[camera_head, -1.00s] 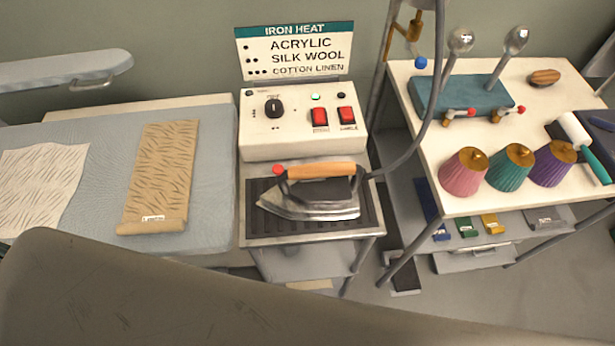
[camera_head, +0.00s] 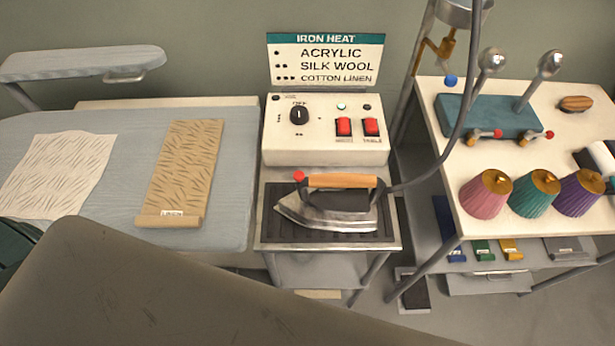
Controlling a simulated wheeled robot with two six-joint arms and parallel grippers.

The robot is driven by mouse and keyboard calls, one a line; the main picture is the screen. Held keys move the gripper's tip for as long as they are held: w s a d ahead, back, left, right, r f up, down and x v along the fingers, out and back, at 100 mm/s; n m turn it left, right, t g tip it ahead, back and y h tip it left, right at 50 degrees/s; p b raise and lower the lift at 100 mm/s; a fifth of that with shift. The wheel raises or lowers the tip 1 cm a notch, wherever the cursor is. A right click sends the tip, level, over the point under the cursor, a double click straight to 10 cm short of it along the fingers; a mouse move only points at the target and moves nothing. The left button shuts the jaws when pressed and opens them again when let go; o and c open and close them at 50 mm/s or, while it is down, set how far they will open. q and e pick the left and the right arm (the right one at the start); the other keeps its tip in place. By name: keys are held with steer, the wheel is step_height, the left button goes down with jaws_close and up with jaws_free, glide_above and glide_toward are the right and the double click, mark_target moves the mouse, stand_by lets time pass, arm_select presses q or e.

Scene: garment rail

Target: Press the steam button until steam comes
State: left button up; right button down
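The iron (camera_head: 330,212) sits flat on a dark ribbed rest, its tip to the left and its wooden handle on top. A round red button (camera_head: 299,175) sits at the front end of the handle. A hose runs from the back of the iron up to the right. No steam shows around the iron. A white control box (camera_head: 315,154) behind it has a black dial (camera_head: 299,114), two red switches (camera_head: 343,127) and small lamps, one pale bluish. Neither of my grippers is in view, and nothing touches the iron or the button.
A padded blue-grey board (camera_head: 110,210) at left holds a white cloth (camera_head: 58,175) and a tan cloth (camera_head: 185,165). The right table (camera_head: 450,180) carries several coloured shades (camera_head: 534,194). A large grey-brown shape blocks the lower foreground.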

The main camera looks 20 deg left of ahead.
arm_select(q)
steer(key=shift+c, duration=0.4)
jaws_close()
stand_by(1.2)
